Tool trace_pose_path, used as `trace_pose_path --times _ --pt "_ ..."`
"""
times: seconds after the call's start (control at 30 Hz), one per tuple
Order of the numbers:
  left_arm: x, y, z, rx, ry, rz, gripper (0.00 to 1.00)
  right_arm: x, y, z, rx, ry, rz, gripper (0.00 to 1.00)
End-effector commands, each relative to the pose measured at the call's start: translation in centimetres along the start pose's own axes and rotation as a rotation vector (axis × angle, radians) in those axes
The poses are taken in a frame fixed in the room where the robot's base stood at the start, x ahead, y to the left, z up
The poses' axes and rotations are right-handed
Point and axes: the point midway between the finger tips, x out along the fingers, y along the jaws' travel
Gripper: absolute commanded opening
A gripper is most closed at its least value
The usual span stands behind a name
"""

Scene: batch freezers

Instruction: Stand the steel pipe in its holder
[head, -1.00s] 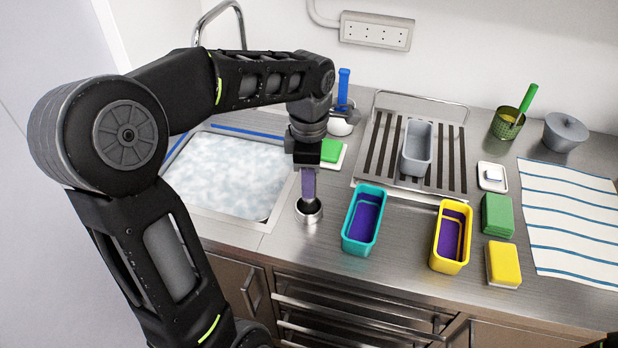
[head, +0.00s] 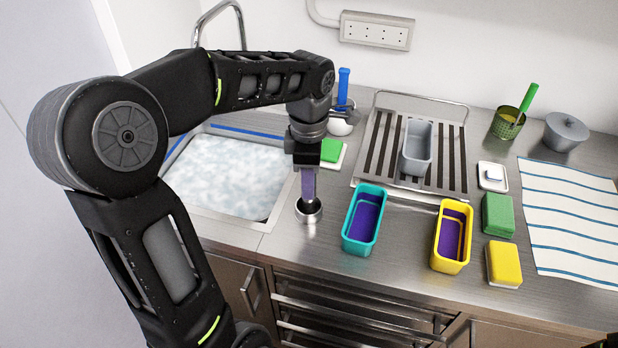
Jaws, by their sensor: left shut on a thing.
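My left gripper (head: 306,162) points down over the counter, right of the sink. It is shut on the steel pipe (head: 308,184), which looks purple-grey and hangs upright below the fingers. The pipe's lower end is at the holder (head: 308,213), a short round steel cup on the counter near its front edge. The pipe's lower end overlaps the cup's dark opening; how deep it sits inside is hard to tell.
A teal bin (head: 364,224) and a yellow bin (head: 451,239) stand right of the holder. A drying rack (head: 368,163) with a grey tub (head: 416,148) is behind them. The sink (head: 226,172) is left. Sponges and a striped towel (head: 575,225) lie at the right.

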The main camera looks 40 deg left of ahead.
Motion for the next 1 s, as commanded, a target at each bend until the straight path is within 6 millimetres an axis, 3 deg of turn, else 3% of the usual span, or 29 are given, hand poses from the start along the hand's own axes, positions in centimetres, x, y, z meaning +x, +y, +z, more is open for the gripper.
trace_pose_path --times 0.47,0.5,0.6,1.0 --pt "1.06 0.0 0.01 0.0 0.0 0.0 0.01 0.83 0.31 -0.01 0.0 0.0 0.0 0.0" --pt "0.97 0.01 0.01 0.0 0.0 0.0 0.36 0.75 0.28 -0.01 0.0 0.0 0.0 0.0" --pt "0.96 0.0 0.01 0.0 0.0 0.0 0.43 0.73 0.27 -0.01 0.0 0.0 0.0 0.0" --pt "0.37 0.0 0.0 0.0 0.0 0.0 0.43 0.16 -0.05 -0.16 -0.003 0.004 -0.004 0.0"
